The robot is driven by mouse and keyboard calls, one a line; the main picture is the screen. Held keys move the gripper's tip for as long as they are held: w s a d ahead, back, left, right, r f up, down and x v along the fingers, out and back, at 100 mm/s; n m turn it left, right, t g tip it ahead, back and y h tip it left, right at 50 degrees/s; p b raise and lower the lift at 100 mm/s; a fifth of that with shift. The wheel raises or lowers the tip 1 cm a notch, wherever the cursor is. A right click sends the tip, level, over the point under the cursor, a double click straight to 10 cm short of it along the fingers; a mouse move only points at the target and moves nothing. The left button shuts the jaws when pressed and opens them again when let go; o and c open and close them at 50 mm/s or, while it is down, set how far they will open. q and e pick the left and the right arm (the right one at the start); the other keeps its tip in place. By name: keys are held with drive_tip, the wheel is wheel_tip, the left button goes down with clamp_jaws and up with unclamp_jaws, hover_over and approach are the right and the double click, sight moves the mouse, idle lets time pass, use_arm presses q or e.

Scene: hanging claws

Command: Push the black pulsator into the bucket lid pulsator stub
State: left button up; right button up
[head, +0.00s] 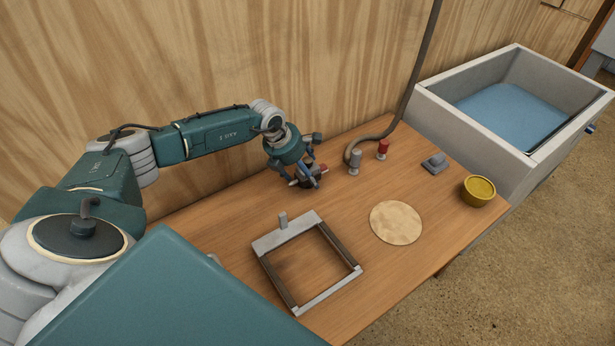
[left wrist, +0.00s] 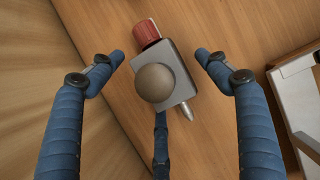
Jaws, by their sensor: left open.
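My left gripper (head: 305,172) is open above a small block-like part (head: 310,182) at the back of the table; its dark sides and red bits show in the head view. This may be the pulsator. In the left wrist view the part (left wrist: 180,74) has a grey body, a round beige knob, a red cylinder and a pointed metal tip. The blue fingers (left wrist: 166,70) stand apart around it; whether they touch it is unclear. I cannot pick out a bucket lid stub for sure; a grey frame (head: 284,238) with a short upright peg lies nearer. My right gripper is out of view.
A beige disc (head: 397,222) lies right of the frame. A grey fitting (head: 354,163) with a hose (head: 404,106), a red-topped fitting (head: 382,149), a small grey device (head: 434,164) and a yellow bowl (head: 479,191) stand beyond. A sink (head: 470,122) adjoins the table; a wooden wall is behind.

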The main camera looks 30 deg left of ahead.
use_arm(q)
drive_tip(key=shift+c, duration=0.2)
drive_tip(key=shift+r, duration=0.1)
drive_tip(key=c, duration=1.5)
